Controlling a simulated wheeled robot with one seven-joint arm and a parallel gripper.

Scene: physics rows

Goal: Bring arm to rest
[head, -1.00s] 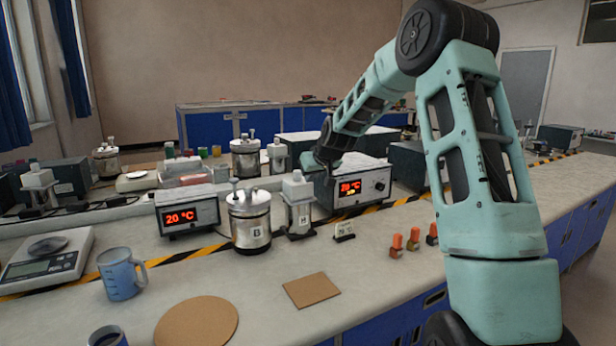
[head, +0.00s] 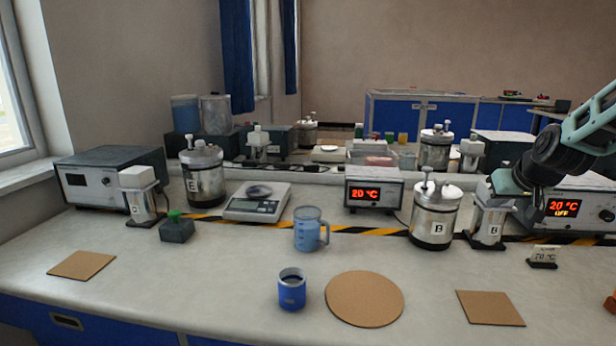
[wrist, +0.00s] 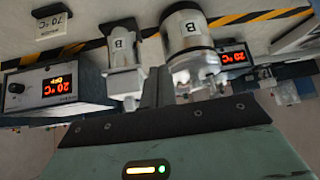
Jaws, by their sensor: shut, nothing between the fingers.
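My arm (head: 590,125) enters the head view from the right edge, its dark wrist in front of the right-hand control box (head: 585,205). That box's red display reads 20 °C with OFF below it. My gripper (wrist: 158,75) shows in the wrist view, which is upside down, with its narrow fingers together and nothing between them. Behind the fingers are a white-topped unit marked B (wrist: 122,55) and a metal canister marked B (wrist: 188,45). I cannot tell how far the fingers are from them. The fingertips are hard to make out in the head view.
The canister (head: 435,215) and white-topped unit (head: 490,222) stand close to my wrist. A small sign (head: 543,257) stands in front of the box.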

